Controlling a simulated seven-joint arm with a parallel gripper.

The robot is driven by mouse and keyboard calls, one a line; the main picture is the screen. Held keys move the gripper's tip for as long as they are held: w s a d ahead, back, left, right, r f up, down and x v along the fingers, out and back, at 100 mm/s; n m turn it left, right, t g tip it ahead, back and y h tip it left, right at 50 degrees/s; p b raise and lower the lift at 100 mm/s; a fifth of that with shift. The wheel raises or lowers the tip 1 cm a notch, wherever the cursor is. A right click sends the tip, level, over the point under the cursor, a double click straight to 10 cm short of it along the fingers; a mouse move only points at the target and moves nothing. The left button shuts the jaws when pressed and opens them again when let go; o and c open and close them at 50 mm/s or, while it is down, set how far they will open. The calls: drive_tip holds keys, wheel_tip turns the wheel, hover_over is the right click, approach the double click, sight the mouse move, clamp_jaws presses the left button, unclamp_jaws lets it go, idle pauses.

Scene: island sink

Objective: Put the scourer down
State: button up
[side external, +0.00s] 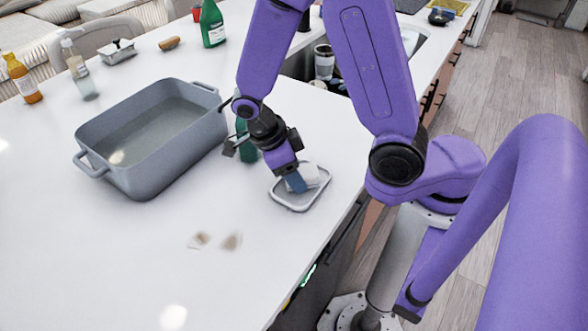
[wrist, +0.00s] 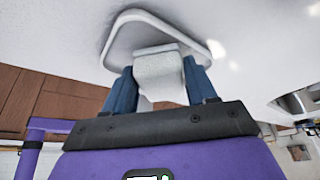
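The scourer (wrist: 158,72) looks like a pale whitish block in the wrist view. It sits between the two blue fingers of my gripper (wrist: 160,78), which close against its sides. In the side view the scourer (side external: 310,174) shows partly behind the blue fingers of my gripper (side external: 297,182). It is over a small light-grey rimmed tray (side external: 299,207) near the counter's edge. The same tray (wrist: 209,47) shows behind the scourer in the wrist view. I cannot tell whether the scourer touches the tray; part of it is hidden by the fingers.
A large grey basin (side external: 140,185) with water stands left of my gripper, and a green bottle (side external: 246,145) is between them. A green bottle (side external: 212,25) and other bottles stand farther back. The front-left counter is clear.

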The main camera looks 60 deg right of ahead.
drive_tip(key=o, duration=0.3)
drive_tip(key=shift+r, duration=0.1)
drive_tip(key=v, duration=1.2)
drive_tip(key=n+t+y, duration=0.2)
drive_tip(key=n+t, duration=0.1)
drive_tip(key=n, duration=2.6)
hover_over(308, 171)
drive_tip(key=s+d+n+y, duration=0.1)
drive_tip(key=s+d+n, duration=0.2)
drive_tip(key=s+n, duration=0.5)
drive_tip(key=n, duration=0.2)
drive_tip(key=shift+s+n+y, duration=0.3)
drive_tip(key=shift+y, duration=0.1)
